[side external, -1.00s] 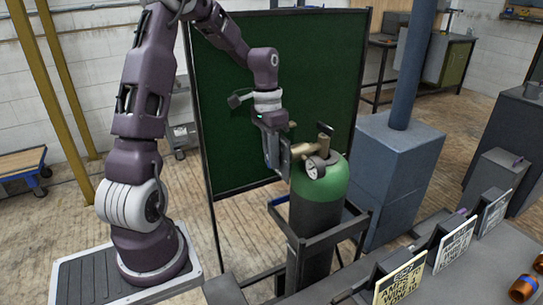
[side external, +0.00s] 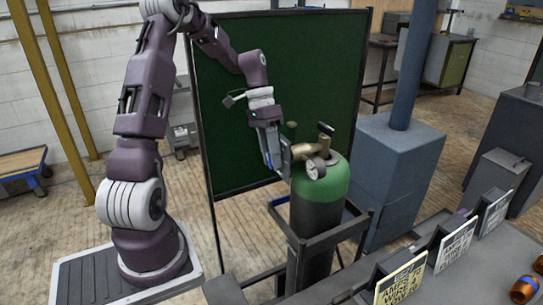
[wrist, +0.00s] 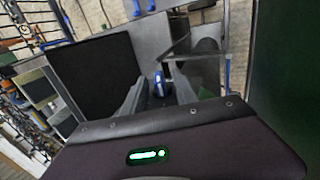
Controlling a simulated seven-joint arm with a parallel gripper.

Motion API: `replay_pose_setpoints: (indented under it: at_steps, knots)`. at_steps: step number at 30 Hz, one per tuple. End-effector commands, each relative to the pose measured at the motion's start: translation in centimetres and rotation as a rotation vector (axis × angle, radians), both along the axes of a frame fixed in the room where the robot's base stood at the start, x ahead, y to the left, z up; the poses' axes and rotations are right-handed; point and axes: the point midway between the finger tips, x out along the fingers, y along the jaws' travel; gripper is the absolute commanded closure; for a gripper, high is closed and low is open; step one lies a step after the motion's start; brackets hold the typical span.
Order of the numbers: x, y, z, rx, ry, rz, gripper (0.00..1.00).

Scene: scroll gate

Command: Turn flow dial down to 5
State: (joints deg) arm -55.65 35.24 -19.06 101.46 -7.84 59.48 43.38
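A green-topped gas cylinder (side external: 322,185) stands upright in a dark frame. On its top is a brass regulator (side external: 308,150) with a round gauge (side external: 316,168) on its near side. A small knob (side external: 291,125) shows above the regulator's left end. I cannot tell which part is the flow dial, and no number is readable. My gripper (side external: 281,163) is tilted down at the left of the regulator, close to it; contact cannot be told. In the wrist view its fingers (wrist: 160,96) look apart, with a small blue part (wrist: 158,84) in line between them.
A second handle (side external: 325,128) rises behind the regulator. A dark green panel (side external: 240,120) stands behind my arm. A blue-grey block with a post (side external: 395,165) is to the right. Sign plates (side external: 455,243) stand on the bench in front.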

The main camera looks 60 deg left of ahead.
Motion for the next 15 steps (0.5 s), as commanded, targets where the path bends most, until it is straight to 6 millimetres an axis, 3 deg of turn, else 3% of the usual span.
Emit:
replay_pose_setpoints:
  at_steps: [5,15]
  knots:
    - [0.0,0.0,0.7,0.002,-0.001,0.000,0.66]
    - [0.0,0.1,8.4,0.003,-0.003,0.000,0.66]
